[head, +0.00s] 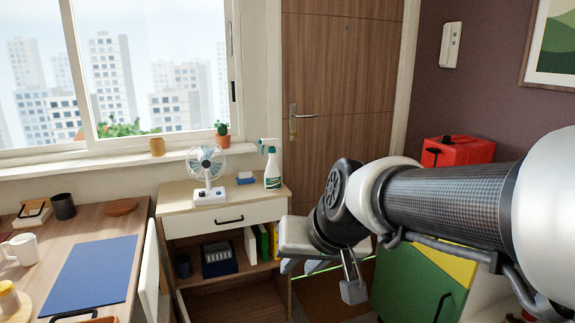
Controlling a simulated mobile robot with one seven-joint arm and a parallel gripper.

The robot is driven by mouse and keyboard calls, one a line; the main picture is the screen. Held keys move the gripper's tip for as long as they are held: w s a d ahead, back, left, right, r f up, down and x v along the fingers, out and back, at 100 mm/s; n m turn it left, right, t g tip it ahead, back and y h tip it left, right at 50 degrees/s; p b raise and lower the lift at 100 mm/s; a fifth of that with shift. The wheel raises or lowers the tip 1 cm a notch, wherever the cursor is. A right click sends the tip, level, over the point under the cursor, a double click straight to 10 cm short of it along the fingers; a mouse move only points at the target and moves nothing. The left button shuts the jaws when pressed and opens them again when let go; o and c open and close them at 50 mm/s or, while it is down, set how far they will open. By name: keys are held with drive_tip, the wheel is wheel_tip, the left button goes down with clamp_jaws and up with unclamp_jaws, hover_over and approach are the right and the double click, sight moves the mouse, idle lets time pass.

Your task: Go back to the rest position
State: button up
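My arm reaches in from the right edge of the head view. My gripper (352,288) hangs at its end, right of the small cabinet and in front of the green and yellow cabinet. Its fingers point down and I see no object between them.
A desk (130,228) with a blue mat (90,270) and mug (22,249) is at left. The small cabinet (228,218) carries a fan (207,170) and spray bottle (271,168). A red canister (458,151) and green cabinet (410,285) are close behind my arm.

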drive_tip(key=s+d+m+h, duration=0.1)
drive_tip(key=s+d+h, duration=0.2)
drive_tip(key=s+d, duration=0.9)
wheel_tip(320, 180, up, 25)
drive_tip(key=s+p, duration=0.1)
drive_tip(key=p, duration=2.4)
drive_tip(key=shift+s+a+r+g+p, duration=0.2)
drive_tip(key=shift+g+p, duration=0.1)
drive_tip(key=shift+g, duration=0.1)
